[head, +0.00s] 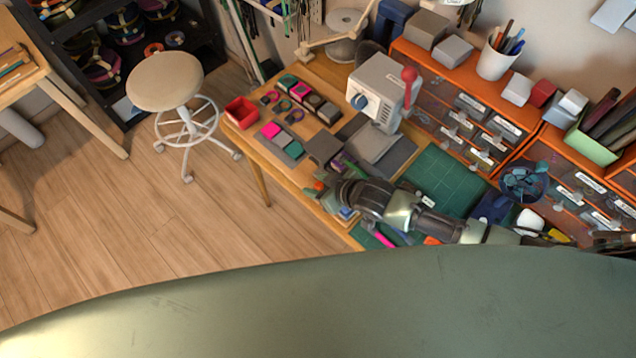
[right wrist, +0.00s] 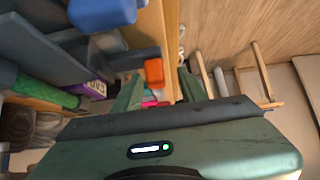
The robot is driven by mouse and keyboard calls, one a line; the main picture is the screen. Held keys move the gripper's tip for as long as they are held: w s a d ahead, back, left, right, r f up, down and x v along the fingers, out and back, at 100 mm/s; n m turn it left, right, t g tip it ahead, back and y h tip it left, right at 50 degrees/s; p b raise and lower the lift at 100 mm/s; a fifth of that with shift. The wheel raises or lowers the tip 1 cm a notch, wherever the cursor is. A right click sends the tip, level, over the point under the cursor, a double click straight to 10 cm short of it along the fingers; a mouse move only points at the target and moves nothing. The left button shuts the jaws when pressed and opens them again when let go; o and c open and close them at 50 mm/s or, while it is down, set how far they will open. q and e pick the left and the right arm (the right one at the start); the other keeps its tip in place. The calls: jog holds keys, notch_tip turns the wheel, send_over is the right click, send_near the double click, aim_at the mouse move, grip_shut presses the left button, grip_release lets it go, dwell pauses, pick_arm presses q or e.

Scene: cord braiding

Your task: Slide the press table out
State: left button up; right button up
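The press (head: 378,92) is a light grey machine with a blue knob and a red handle, standing on the wooden workbench. Flat grey plates (head: 394,160) lie at its foot; I cannot tell which of them is the press table. My right gripper (head: 330,190) is at the bench's front edge, below and left of the plates. In the right wrist view its green fingers (right wrist: 160,88) stand apart, with no held object visible. Grey slabs (right wrist: 45,55) and a purple labelled item (right wrist: 92,89) lie left of the fingers. My left gripper is out of view.
A green cutting mat (head: 447,180) lies right of the plates. Dark and pink blocks (head: 283,140) and a red bin (head: 241,112) sit on the bench's left part. Orange drawer units (head: 455,85) stand behind. A stool (head: 165,82) stands on open floor at left.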

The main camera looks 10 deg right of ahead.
jog(key=shift+d+r, duration=0.1)
jog(key=shift+d, duration=0.1)
jog(key=v, duration=0.7)
jog(key=shift+s+r+b, duration=0.2)
jog(key=shift+s+b, duration=0.05)
jog(key=shift+b, duration=0.1)
